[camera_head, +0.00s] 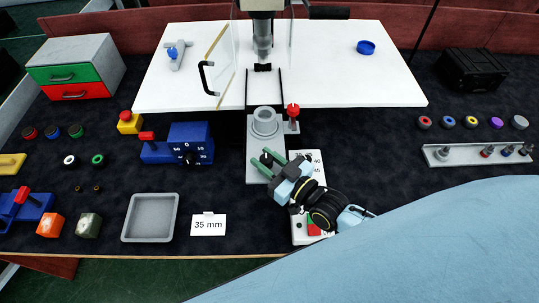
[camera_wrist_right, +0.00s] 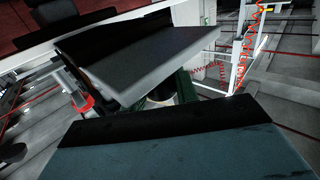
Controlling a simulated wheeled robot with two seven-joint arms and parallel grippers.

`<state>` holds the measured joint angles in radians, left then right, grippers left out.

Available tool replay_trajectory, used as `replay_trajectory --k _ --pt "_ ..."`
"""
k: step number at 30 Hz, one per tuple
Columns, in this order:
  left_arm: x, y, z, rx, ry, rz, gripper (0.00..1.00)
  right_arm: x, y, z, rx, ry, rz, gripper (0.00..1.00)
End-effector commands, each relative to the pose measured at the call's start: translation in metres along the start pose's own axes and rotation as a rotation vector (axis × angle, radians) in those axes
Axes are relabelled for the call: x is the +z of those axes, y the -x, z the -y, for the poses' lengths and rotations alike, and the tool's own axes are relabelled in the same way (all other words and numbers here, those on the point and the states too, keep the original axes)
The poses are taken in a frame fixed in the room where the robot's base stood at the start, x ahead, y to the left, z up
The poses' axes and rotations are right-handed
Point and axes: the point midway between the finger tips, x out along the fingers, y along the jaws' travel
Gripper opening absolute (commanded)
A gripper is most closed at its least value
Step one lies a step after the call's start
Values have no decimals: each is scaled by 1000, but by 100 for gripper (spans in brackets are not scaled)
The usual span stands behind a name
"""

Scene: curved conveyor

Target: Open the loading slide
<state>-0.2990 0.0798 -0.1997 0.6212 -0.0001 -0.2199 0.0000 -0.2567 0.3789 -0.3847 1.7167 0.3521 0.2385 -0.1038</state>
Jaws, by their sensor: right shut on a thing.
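The loading slide (camera_head: 256,140) is a grey plate with a round grey fixture (camera_head: 265,121) on it. It lies in front of the white machine table, below the spindle (camera_head: 262,38), with dark rails behind it. My right gripper (camera_head: 263,159) has green fingers and is shut at the front part of the slide. The gripped part is mostly hidden. In the right wrist view, the fingers (camera_wrist_right: 186,88) show beside a dark round part (camera_wrist_right: 160,97), under a grey plate (camera_wrist_right: 150,62). My left gripper is not in view.
A red-knobbed lever (camera_head: 293,113) stands right of the slide. A blue block (camera_head: 190,143) with a dial stands left. A grey tray (camera_head: 150,218) sits at the front.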

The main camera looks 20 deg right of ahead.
Motion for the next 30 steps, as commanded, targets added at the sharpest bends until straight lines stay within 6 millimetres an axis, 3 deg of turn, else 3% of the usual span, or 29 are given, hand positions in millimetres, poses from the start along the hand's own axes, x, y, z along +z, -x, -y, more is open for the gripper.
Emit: replay_trajectory --k 5,6,10,22,30 --pt "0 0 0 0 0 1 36 -1 0 -1 2 1 -2 0" --pt "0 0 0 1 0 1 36 0 0 -1 2 1 -2 35" --pt "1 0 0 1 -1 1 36 0 0 -1 2 0 -1 51" --pt "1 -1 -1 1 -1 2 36 1 10 -1 2 0 2 51" --pt "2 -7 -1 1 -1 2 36 2 62 0 1 -1 5 51"
